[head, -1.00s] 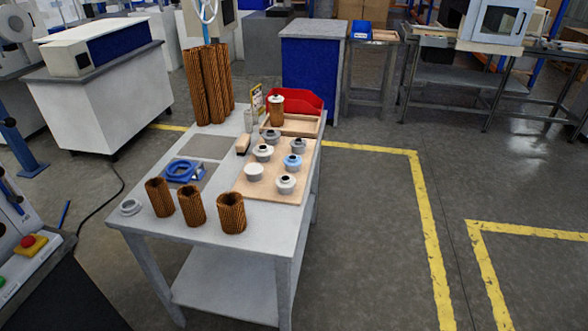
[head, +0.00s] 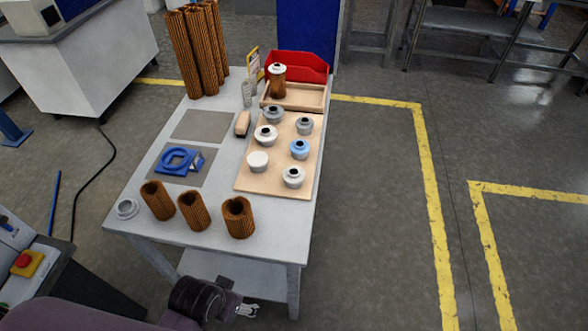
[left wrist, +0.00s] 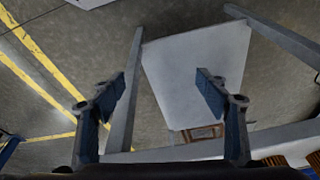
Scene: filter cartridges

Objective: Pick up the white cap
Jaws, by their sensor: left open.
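Several caps stand on a light wooden board (head: 247,185) on the table's right side. A plain white cap (head: 258,161) is at its left front. Whitish caps with dark centres stand behind it (head: 266,134) and at the front right (head: 293,177). A blue cap (head: 299,149) and grey caps (head: 304,125) share the board. My left gripper (head: 246,310) is at the bottom of the head view, in front of the table and well apart from the caps. In the left wrist view it (left wrist: 160,92) is open and empty, with the table's lower shelf beyond. My right gripper is not in view.
Three brown pleated cartridges (head: 194,211) stand along the table's front edge, beside a grey ring (head: 126,208). A blue fixture (head: 176,160) lies on a grey mat. A wooden tray (head: 310,97) holding a capped cartridge and a red bin (head: 312,68) are behind.

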